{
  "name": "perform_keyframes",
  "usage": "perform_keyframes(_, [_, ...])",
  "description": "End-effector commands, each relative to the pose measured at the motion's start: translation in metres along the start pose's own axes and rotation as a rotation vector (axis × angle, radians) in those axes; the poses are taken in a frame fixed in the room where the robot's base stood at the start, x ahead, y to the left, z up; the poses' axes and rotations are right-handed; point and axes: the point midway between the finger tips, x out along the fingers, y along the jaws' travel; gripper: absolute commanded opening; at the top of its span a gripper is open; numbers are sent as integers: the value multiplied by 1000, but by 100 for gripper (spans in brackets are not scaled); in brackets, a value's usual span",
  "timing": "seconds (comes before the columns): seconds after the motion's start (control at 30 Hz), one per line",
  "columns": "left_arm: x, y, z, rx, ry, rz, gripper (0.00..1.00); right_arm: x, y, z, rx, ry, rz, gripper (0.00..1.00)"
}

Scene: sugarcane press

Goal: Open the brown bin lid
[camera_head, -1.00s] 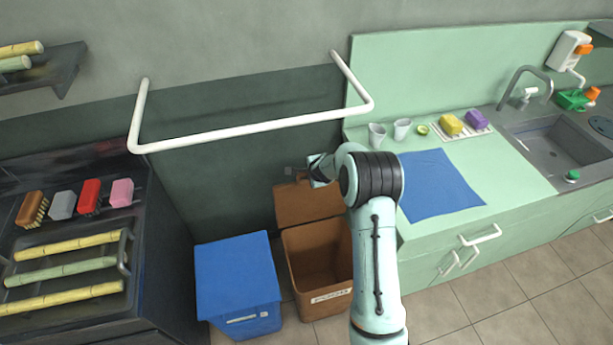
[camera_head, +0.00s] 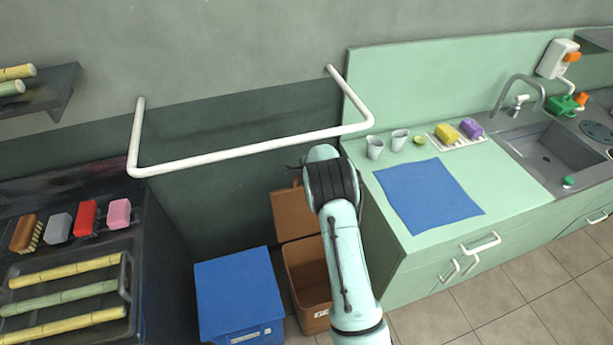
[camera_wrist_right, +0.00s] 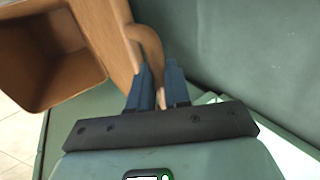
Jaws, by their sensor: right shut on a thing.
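The brown bin (camera_head: 308,290) stands on the floor right of the blue bin, its inside exposed. Its brown lid (camera_head: 290,214) is raised behind it, standing steeply near the wall. In the right wrist view the bin (camera_wrist_right: 60,88) is at upper left, with the lid (camera_wrist_right: 102,35) beside it. My right gripper (camera_wrist_right: 158,80) is shut on the lid's curved handle (camera_wrist_right: 147,40). In the head view my right arm hides most of that gripper and part of the bin. My left gripper is not in view.
A blue bin (camera_head: 238,290) with its lid down stands just left. A white rail (camera_head: 250,148) juts from the wall above. A green counter (camera_head: 400,235) with a blue cloth (camera_head: 428,194) is at right. A dark rack (camera_head: 150,260) is at left.

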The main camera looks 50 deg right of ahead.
Motion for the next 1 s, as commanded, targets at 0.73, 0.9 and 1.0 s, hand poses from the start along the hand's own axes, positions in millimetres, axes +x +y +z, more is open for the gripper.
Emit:
perform_keyframes(0.73, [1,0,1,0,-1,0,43,0,8,1,-1,-2,18,38])
perform_keyframes(0.9, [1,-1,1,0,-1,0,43,-26,6,1,-1,-3,12,38])
perform_keyframes(1.0, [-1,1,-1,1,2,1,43,-50,3,2,-2,-5,9,38])
